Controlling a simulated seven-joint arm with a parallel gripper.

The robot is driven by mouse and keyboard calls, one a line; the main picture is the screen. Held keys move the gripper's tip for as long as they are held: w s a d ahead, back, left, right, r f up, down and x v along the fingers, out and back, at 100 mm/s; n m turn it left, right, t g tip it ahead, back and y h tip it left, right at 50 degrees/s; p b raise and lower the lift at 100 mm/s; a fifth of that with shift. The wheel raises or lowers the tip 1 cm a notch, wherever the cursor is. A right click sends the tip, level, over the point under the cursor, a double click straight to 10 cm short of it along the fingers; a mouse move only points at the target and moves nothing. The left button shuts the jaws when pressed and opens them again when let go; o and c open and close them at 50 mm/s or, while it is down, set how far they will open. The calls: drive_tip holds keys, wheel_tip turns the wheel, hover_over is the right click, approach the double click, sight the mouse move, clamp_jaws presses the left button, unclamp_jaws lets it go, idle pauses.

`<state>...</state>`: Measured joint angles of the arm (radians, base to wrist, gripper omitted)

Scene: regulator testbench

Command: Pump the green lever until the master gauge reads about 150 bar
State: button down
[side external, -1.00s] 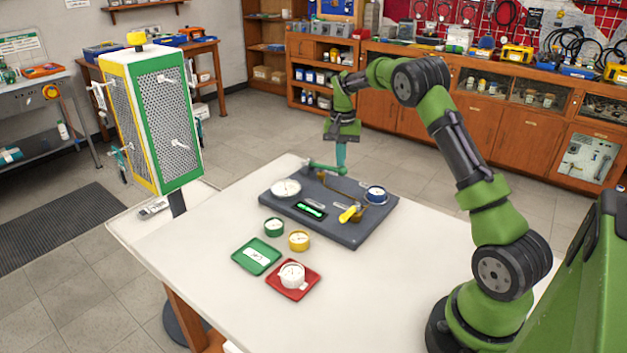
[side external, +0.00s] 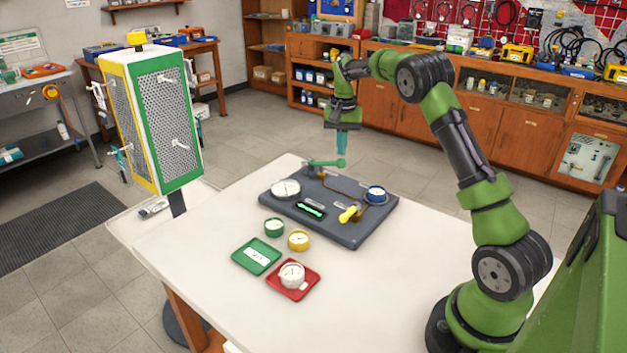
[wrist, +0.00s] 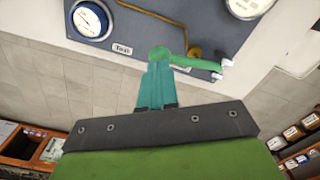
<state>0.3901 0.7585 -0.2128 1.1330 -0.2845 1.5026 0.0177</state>
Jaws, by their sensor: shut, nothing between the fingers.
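The green lever (side external: 324,163) is at the back edge of the grey test board, its round knob end out to the right in the side view. In the wrist view the lever (wrist: 190,60) runs from the knob near my fingertips to a white bracket. My gripper (side external: 342,154) is shut and empty, pointing down just above the knob; I cannot tell whether it touches. It also shows in the wrist view (wrist: 157,66). A large white-faced gauge (side external: 285,188) sits on the board's left, and a blue-rimmed gauge (side external: 376,193) on its right. Their readings are too small to tell.
The grey board (side external: 340,232) carries a yellow-handled valve (side external: 348,214) and a green-lit display (side external: 311,210). A green gauge (side external: 274,227), a yellow gauge (side external: 298,240), a green tray (side external: 243,262) and a red tray (side external: 305,289) with a white gauge lie in front. The table's right side is clear.

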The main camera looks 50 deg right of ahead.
sight(340, 163)
drive_tip(key=shift+f, duration=0.1)
drive_tip(key=shift+f, duration=2.85)
idle(1.3)
drive_tip(key=shift+r, duration=2.95)
drive_tip(key=shift+f, duration=0.2)
drive_tip(key=shift+f, duration=0.85)
drive_tip(key=shift+r, duration=1.05)
